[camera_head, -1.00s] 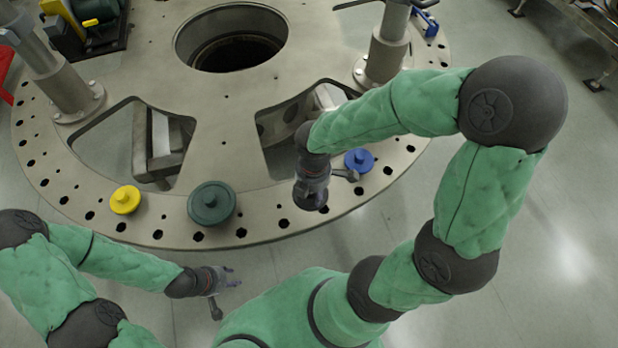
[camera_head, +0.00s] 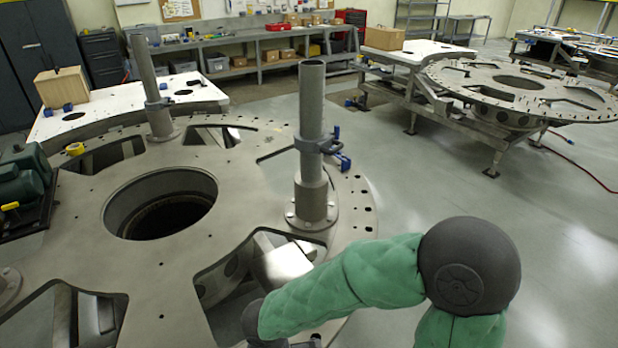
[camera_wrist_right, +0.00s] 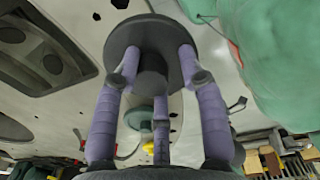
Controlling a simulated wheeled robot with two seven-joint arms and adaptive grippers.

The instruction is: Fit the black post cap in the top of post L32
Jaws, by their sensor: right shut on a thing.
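The black post cap (camera_wrist_right: 140,35) is a dark round disc with a narrower stub. My right gripper (camera_wrist_right: 152,75) is shut on this stub with its purple fingers, in the right wrist view. In the head view the gripper and cap are out of frame; only my green right arm shows at the bottom. A grey post (camera_head: 312,110) with an open top and a clamp collar stands on the turret plate (camera_head: 260,200), right of the big hole. A second post (camera_head: 146,75) stands farther back. No label is readable, so I cannot tell which is L32. My left gripper is not in view.
A green motor unit (camera_head: 22,180) sits on the plate at the left. A blue clamp (camera_head: 342,160) is beside the near post. A yellow part (camera_head: 75,149) lies at the far edge. Open floor (camera_head: 440,190) lies right of the plate, before another turret table (camera_head: 530,90).

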